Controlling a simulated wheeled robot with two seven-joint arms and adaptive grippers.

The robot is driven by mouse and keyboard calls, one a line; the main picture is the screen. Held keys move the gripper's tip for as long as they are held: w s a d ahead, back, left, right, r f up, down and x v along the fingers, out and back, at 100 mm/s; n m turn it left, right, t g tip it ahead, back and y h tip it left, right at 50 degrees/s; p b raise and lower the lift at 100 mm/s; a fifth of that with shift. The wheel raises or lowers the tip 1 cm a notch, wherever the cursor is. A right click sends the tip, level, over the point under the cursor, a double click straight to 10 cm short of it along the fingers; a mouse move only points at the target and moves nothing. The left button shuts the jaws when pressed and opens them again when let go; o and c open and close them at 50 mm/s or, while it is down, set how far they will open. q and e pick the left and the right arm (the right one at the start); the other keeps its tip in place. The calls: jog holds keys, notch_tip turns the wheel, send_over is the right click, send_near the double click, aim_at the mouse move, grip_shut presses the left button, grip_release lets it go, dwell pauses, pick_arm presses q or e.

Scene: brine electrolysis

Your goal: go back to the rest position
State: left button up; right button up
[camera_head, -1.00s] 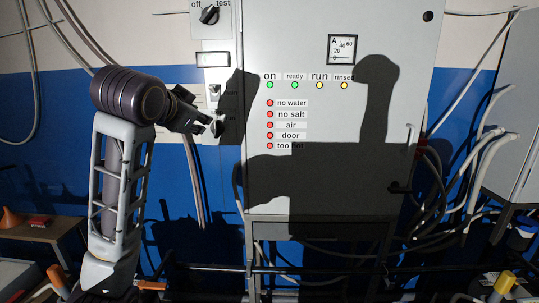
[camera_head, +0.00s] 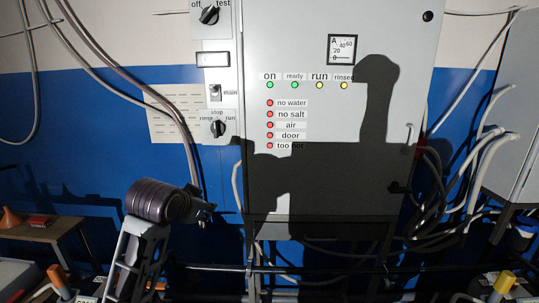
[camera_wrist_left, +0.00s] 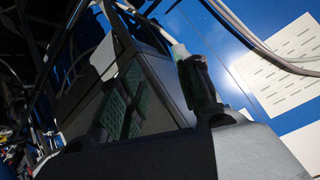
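My left gripper (camera_head: 205,212) is low in the head view, in front of the blue wall and left of the cabinet's lower edge. It touches nothing that I can see. In the left wrist view its two dark fingers (camera_wrist_left: 148,108) stand apart with nothing held between them. My right gripper is not in view. The grey control cabinet (camera_head: 300,190) stands upright ahead, with a side panel holding the stop/rinse/run knob (camera_head: 218,129), the main switch (camera_head: 215,92) and the off/test knob (camera_head: 209,15).
Loose cables (camera_head: 432,195) hang at the cabinet's right. A horizontal dark rail (camera_head: 330,269) crosses below it. A small wooden table (camera_head: 45,232) stands at the left. A vented wall plate (camera_head: 165,127) is behind the cables left of the panel.

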pick_arm(q)
jog(key=s+f+n+g, duration=0.1)
jog(key=s+f, duration=0.3)
jog(key=f, duration=0.3)
jog(key=s+a+f+g, duration=0.1)
jog(key=s+f, duration=0.3)
jog(key=f, duration=0.3)
jog(key=s+f+n+g, duration=0.1)
jog(key=s+f+g, duration=0.15)
jog(key=f, duration=0.45)
jog(key=s+a+f+n+g, duration=0.1)
jog(key=s+f, duration=0.5)
jog(key=s, duration=0.3)
jog(key=s+a+f+n+g, duration=0.1)
jog(key=s+f+g, duration=0.1)
jog(key=s+f, duration=0.55)
jog(key=s+f+b, duration=0.1)
jog(key=s+f, duration=0.1)
jog(key=f, duration=1.4)
jog(key=s+f, duration=0.2)
jog(key=f, duration=1.5)
jog(key=s+a+f+g, duration=0.1)
jog(key=s+a+f, duration=0.1)
jog(key=s+f, duration=0.8)
jog(key=s+a+f+g+y+b, duration=0.1)
jog(key=s+a+f, duration=0.1)
jog(key=s+f, duration=0.9)
jog(key=shift+s+a, duration=0.2)
jog(key=shift+s, duration=0.5)
